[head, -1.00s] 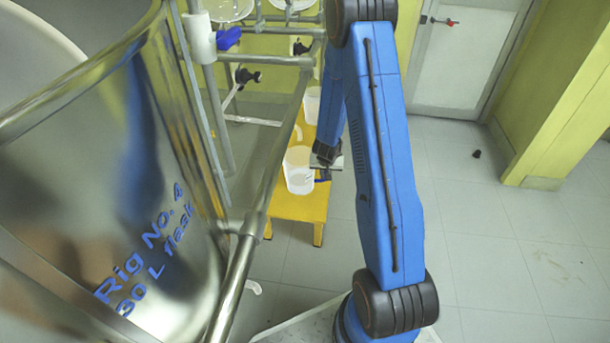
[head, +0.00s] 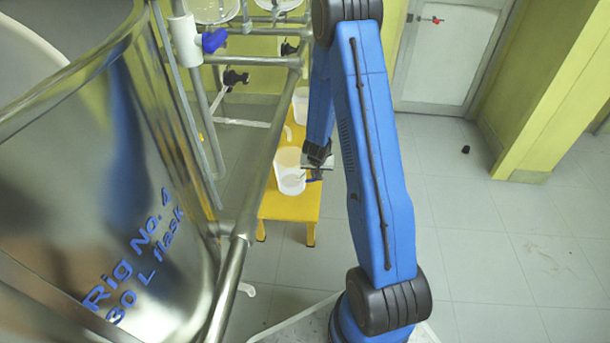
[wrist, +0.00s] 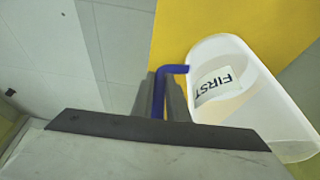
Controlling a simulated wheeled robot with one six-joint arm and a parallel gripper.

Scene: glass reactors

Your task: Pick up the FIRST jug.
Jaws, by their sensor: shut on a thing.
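The FIRST jug (wrist: 262,98) is a translucent white jug with a label reading "FIRST" in the wrist view. In the head view the jug (head: 289,178) is at the near part of a yellow stool (head: 285,213). My gripper (wrist: 163,97) is shut on the jug's blue handle (wrist: 174,69), with a finger on each side of it. In the head view my gripper (head: 318,172) is at the jug's right side. I cannot tell whether the jug's base touches the stool.
A second white jug (head: 301,104) stands farther back on the stool. A metal rig frame (head: 262,170) and a large shiny vessel (head: 100,190) marked "Rig No. 4" are to the left. Open tiled floor (head: 500,255) lies to the right.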

